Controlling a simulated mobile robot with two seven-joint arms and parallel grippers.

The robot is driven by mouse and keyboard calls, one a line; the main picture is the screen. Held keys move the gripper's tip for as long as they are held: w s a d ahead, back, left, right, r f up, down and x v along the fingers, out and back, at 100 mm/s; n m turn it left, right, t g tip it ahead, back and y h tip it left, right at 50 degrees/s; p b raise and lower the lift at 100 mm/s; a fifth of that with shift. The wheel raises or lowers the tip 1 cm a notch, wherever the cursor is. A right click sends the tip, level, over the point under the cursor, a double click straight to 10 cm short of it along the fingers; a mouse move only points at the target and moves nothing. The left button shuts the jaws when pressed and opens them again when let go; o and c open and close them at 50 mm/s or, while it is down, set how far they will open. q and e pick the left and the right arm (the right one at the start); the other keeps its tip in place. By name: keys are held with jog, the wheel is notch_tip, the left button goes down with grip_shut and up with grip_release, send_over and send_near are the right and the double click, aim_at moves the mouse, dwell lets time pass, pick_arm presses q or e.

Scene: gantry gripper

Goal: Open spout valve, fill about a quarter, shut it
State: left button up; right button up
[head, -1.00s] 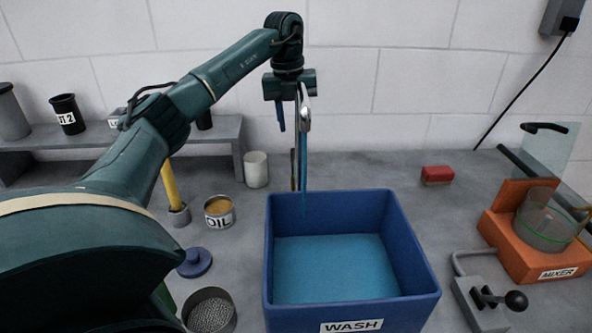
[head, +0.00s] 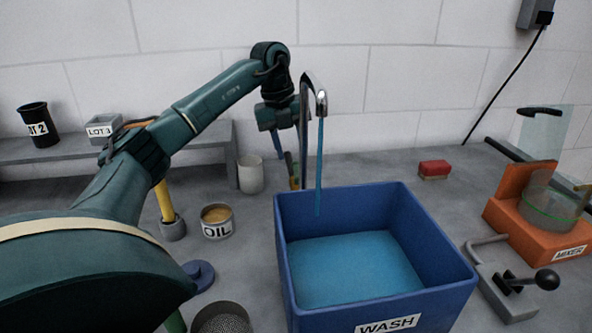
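A curved metal spout (head: 308,88) stands behind the blue WASH bin (head: 300,262). A thin blue stream (head: 320,160) runs from its mouth down into the bin. Blue liquid (head: 355,268) covers the bin floor, with its surface well below the rim. My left gripper (head: 284,146) hangs fingers down just left of the spout's post. No valve handle shows clearly. My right gripper is out of view.
An OIL can (head: 217,221), a white cup (head: 251,174) and a yellow-handled tool (head: 165,201) stand left of the bin. A red block (head: 434,169), an orange MIXER (head: 541,224) and a grey lever box (head: 507,293) are on the right. A shelf (head: 60,151) is behind left.

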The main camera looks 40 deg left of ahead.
aim_at(297, 171)
pick_arm(q)
jog(key=f, duration=0.4)
jog(key=w+d+f, duration=0.1)
jog(key=f, duration=0.1)
jog(key=shift+f, duration=0.1)
grip_shut()
